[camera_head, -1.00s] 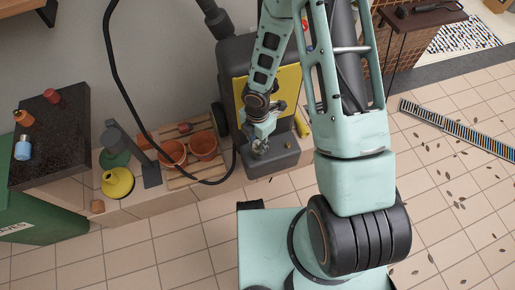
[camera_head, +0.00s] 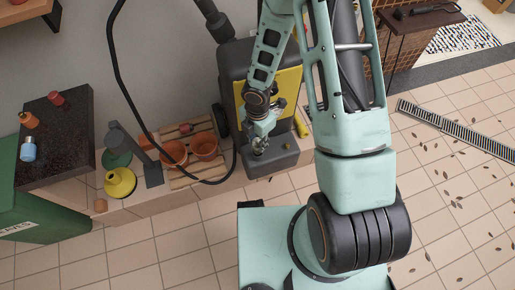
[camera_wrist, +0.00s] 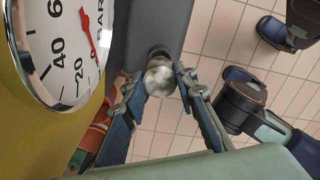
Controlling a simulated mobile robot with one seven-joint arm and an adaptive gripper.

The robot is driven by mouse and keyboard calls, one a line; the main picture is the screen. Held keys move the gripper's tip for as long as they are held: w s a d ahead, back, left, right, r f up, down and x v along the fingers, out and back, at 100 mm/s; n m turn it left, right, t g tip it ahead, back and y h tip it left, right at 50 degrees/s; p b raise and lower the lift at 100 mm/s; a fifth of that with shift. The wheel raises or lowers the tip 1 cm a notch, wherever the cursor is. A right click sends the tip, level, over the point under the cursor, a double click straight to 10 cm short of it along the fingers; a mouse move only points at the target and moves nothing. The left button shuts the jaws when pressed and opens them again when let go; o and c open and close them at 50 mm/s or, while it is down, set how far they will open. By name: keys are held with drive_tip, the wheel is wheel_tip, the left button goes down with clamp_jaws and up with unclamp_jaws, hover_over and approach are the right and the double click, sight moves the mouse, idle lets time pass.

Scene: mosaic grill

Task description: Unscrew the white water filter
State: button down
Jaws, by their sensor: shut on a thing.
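The white water filter (camera_wrist: 160,78) shows in the wrist view as a pale, rounded, mottled piece at the end of a dark fitting on the grey machine. My gripper (camera_wrist: 161,80) has one finger on each side of it and is shut on it. In the head view my gripper (camera_head: 260,146) is at the lower front of the dark grey machine (camera_head: 284,160), below its yellow panel (camera_head: 287,88). The filter is too small and covered to make out clearly there. Whether its thread has turned cannot be seen.
A pressure gauge (camera_wrist: 66,45) is close on the left of the wrist view. Terracotta pots (camera_head: 204,146) and a black hose (camera_head: 128,95) are left of the machine. A yellow funnel (camera_head: 120,183) stands farther left.

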sight(257, 142)
drive_tip(key=shift+r+p, duration=1.35)
drive_tip(key=shift+r, duration=0.25)
